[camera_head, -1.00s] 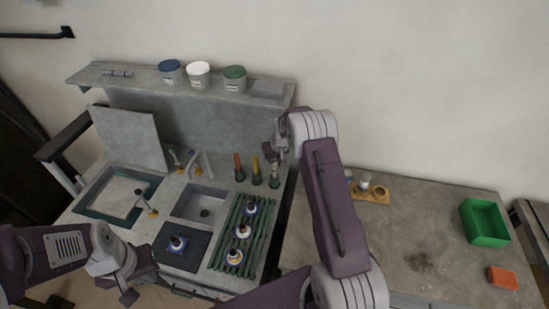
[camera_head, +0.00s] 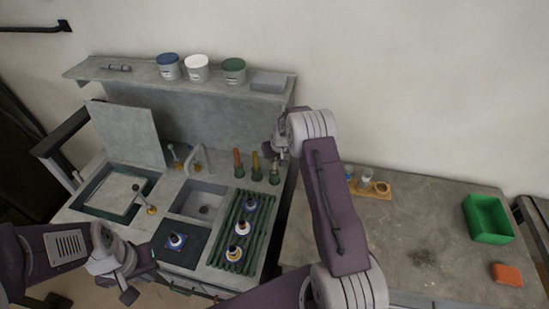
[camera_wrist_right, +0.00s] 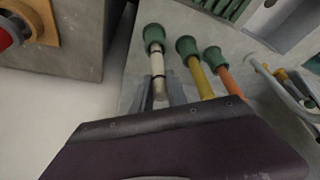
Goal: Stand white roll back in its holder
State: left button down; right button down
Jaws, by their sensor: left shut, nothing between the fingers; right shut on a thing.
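The white roll (camera_wrist_right: 158,68) stands with its lower end at the mouth of a green cup holder (camera_wrist_right: 154,36) in the right wrist view. How deep it sits is hard to tell. My right gripper (camera_wrist_right: 161,88) is shut on the roll's upper part, one finger on each side. In the head view, the right gripper (camera_head: 277,150) is above the rightmost green cup (camera_head: 274,178), and the roll is small and partly covered. My left gripper (camera_head: 130,294) is shut and empty at the lower left, far from the roll.
A yellow roll (camera_head: 255,160) and an orange roll (camera_head: 237,157) stand in green cups close beside the white one. A faucet (camera_head: 203,158) and sink (camera_head: 198,201) lie to the left. A wooden block (camera_head: 378,192) is on the right counter, with free room beyond it.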

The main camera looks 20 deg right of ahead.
jog(key=shift+f+b, duration=0.7)
jog(key=c, duration=1.2)
grip_release()
jog(key=shift+c, duration=0.2)
jog(key=b+v, duration=0.1)
jog(key=v, duration=0.8)
jog(key=shift+b, duration=0.35)
